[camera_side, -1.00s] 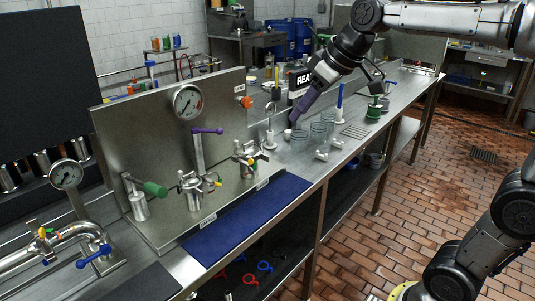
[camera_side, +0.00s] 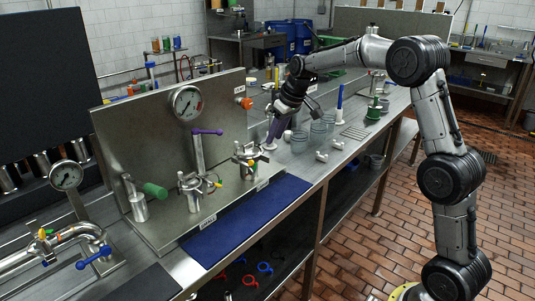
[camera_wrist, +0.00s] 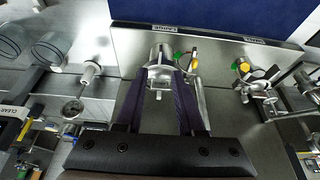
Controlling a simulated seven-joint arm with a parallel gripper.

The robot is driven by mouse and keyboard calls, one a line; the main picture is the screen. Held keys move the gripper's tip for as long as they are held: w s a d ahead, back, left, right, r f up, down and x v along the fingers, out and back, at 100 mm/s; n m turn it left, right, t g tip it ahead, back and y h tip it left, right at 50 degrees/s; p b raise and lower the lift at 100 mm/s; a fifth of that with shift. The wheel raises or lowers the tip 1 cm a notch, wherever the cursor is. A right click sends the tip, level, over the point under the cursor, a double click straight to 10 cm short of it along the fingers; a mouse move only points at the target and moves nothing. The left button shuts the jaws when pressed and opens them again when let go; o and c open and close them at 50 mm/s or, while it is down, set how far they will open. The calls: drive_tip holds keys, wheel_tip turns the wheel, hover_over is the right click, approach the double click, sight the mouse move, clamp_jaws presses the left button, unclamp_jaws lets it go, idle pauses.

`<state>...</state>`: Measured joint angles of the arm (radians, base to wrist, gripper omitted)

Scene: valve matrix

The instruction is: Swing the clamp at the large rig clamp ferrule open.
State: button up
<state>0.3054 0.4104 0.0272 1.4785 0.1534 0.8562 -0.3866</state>
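The large rig (camera_side: 247,158) is a steel fitting near the right end of the upright steel panel, with a clamp and small coloured knobs at the ferrule. My gripper (camera_side: 270,138) hangs just right of this rig, pointing down. In the wrist view the two purple fingers of my gripper (camera_wrist: 163,80) stand apart, with steel parts visible between and beyond them. I cannot tell whether the fingers touch anything.
A second rig (camera_side: 191,187) with a clamp stands to the left, below a purple-handled valve (camera_side: 198,150). A blue mat (camera_side: 247,215) lies in front. Glass beakers (camera_side: 318,132) stand to the right. A gauge (camera_side: 187,102) is on the panel (camera_side: 130,120).

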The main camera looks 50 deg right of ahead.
sight(267, 157)
drive_tip(key=x, duration=0.8)
drive_tip(key=shift+w+f, duration=0.15)
drive_tip(key=shift+f, duration=0.05)
clamp_jaws()
idle(1.1)
